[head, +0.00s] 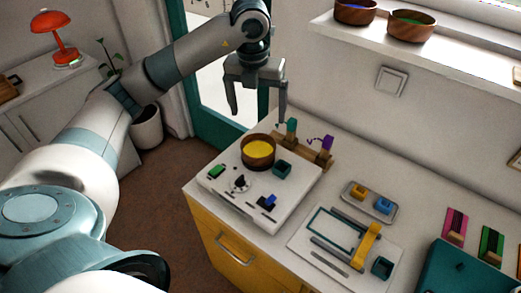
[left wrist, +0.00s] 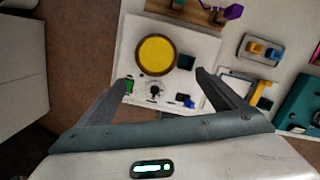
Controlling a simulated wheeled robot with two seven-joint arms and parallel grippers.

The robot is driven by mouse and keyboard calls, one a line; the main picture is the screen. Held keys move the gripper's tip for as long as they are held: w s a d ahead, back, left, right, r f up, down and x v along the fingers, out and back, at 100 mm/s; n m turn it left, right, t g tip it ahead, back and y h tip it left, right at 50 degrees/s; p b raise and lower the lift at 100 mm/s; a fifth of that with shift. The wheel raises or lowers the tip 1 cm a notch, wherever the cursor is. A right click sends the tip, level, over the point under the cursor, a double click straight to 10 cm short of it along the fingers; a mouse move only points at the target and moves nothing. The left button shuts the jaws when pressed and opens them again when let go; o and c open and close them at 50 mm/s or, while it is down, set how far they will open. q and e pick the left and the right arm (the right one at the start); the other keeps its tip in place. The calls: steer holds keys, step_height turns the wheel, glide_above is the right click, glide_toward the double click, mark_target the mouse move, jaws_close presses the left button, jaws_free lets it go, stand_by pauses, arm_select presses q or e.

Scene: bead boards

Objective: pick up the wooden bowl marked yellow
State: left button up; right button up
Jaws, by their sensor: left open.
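The wooden bowl marked yellow (head: 258,152) is round and brown with a yellow inside. It stands at the back of a white board on the counter, and it also shows in the left wrist view (left wrist: 157,55). My left gripper (head: 258,112) is open and empty, above the bowl and apart from it, pointing down. In the left wrist view its fingers (left wrist: 163,77) spread to either side, with the bowl beyond the tips and between their lines. My right gripper is in neither view.
The white board (head: 235,192) also carries a green block, a dark teal cup (head: 282,168) and a blue piece. A wooden rack (head: 318,158) with teal and purple items stands close behind. A second board (head: 320,262) and a grey tray (head: 369,204) lie to the right. Two bowls sit on the shelf.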

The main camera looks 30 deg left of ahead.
arm_select(q)
steer(key=shift+a+r, duration=0.15)
steer(key=shift+a, duration=0.1)
steer(key=f, duration=0.4)
steer(key=w+f+p, duration=0.1)
steer(key=f, duration=0.3)
steer(key=f+p, duration=0.1)
steer(key=f, duration=0.3)
steer(key=shift+w+a+f, duration=0.1)
steer(key=shift+w+a, duration=0.1)
steer(key=shift+p, duration=0.35)
